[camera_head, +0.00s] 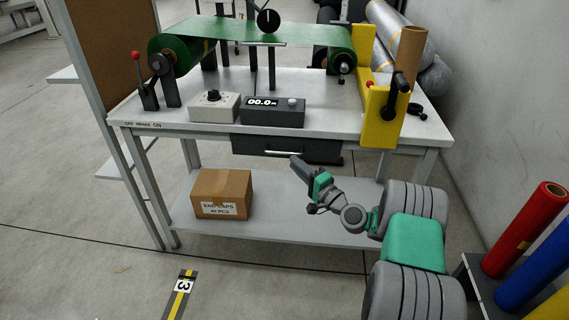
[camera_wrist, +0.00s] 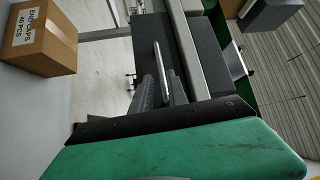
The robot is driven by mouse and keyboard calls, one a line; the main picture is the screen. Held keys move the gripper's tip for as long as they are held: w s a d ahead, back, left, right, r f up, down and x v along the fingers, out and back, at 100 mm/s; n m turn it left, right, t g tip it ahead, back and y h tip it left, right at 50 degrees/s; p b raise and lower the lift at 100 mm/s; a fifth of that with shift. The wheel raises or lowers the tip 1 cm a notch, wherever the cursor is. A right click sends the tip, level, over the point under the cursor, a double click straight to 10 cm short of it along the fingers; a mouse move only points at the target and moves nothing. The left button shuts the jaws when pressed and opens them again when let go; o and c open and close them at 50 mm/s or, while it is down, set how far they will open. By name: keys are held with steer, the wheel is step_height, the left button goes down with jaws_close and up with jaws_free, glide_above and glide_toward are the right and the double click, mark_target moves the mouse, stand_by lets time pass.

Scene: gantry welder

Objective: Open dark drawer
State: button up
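The dark drawer (camera_head: 318,151) hangs under the bench top and looks shut. Its front shows in the wrist view (camera_wrist: 145,32), with a pale bar handle (camera_wrist: 157,62) running along it. The handle also shows in the head view (camera_head: 270,152). My gripper (camera_head: 294,160) is at the right end of the handle, seen from above. In the wrist view the two dark fingers of my gripper (camera_wrist: 161,88) stand apart, one on each side of the handle's near end. I cannot tell whether either finger touches it.
On the bench (camera_head: 190,133) stand a light control box (camera_head: 214,107), a dark display box (camera_head: 272,112) and a yellow bracket (camera_head: 378,120). A cardboard box (camera_head: 221,193) sits on the lower shelf (camera_head: 290,220). Red and blue rolls (camera_head: 524,230) stand at the right.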

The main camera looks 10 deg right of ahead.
mark_target(284, 153)
steer(key=x, duration=0.6)
steer(key=shift+w+a+r, duration=0.15)
steer(key=shift+w+a, duration=0.1)
steer(key=shift+w, duration=0.05)
jaws_close()
stand_by(0.9)
